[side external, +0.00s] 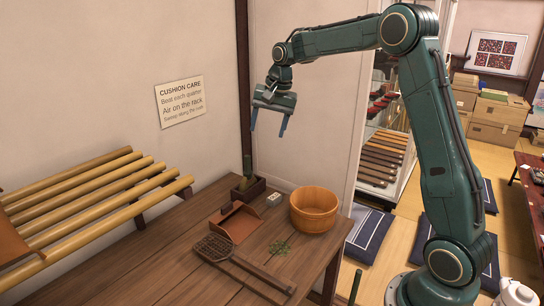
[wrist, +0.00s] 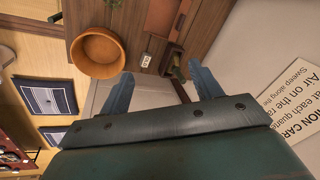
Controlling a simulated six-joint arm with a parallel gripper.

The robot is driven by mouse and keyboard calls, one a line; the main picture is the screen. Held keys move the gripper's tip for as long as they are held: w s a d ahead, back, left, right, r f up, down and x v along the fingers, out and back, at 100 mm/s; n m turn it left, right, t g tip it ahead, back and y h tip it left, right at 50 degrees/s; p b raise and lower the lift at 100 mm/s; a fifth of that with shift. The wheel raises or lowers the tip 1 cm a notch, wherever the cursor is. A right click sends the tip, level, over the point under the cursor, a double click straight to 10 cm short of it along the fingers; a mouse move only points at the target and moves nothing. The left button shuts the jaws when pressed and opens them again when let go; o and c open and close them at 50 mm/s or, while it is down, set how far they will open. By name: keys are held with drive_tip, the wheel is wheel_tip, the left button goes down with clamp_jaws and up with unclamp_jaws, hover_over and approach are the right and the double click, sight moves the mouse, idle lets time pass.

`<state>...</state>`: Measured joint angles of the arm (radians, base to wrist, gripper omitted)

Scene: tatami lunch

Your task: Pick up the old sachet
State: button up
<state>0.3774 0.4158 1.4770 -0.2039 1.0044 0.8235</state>
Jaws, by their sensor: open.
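A small pale packet (side external: 274,199) with a dark mark, which looks like the sachet, lies on the brown wooden table between the round wooden tub and a small dark box. It also shows in the wrist view (wrist: 146,60), between the tub and the box. My gripper (side external: 267,132) is open and empty, fingers pointing down, high above the back of the table. In the wrist view its two fingers (wrist: 160,74) stand wide apart with nothing between them.
The tub (side external: 314,210) stands right of the packet. The dark box (side external: 248,188), holding an upright green item, is to its left. A reddish-brown dustpan (side external: 236,222), woven beater (side external: 218,248) and green scraps (side external: 280,247) lie nearer. A bamboo rack (side external: 100,195) is at left.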

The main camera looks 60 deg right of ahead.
drive_tip(key=w+d+f+m, duration=0.4)
drive_tip(key=w+d+f, duration=0.2)
drive_tip(key=d+f, duration=0.45)
drive_tip(key=m+g, duration=0.1)
drive_tip(key=m, duration=0.2)
approach(275, 197)
drive_tip(key=shift+w+d+f+y, duration=0.2)
drive_tip(key=shift+w+f, duration=0.1)
drive_tip(key=shift+f, duration=0.6)
drive_tip(key=shift+w+d+f+y, duration=0.1)
drive_tip(key=shift+w+f+y, duration=0.15)
drive_tip(key=shift+f, duration=0.6)
drive_tip(key=shift+f, duration=0.1)
drive_tip(key=shift+w+a+f, duration=0.1)
drive_tip(key=shift+w+f, duration=0.1)
drive_tip(key=shift+f, duration=1.05)
drive_tip(key=shift+w+a+f, duration=0.15)
drive_tip(key=shift+f, duration=1.05)
drive_tip(key=shift+c, duration=0.4)
drive_tip(key=c, duration=1)
